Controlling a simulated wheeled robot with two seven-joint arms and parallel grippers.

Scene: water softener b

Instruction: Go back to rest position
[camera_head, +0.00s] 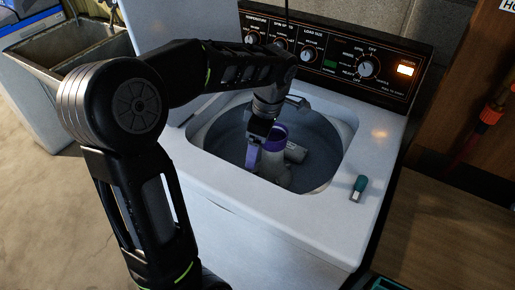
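My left arm comes in from the lower left, bends over the washing machine (215,170) and reaches down into its open top. My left gripper (258,138) is at the tub opening (325,150), beside a purple and white container (276,136) in the tub. A purple strip (253,155) shows right below the gripper. The fingers are small and dark, so I cannot tell whether they are shut on it or only near it. My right gripper is not in view.
A small teal-capped item (358,188) lies on the machine's top at the right. The control panel (335,55) rises behind the tub. A grey sink (70,60) stands at the upper left. A brown wooden surface (440,240) is at the right. Floor shows at the left.

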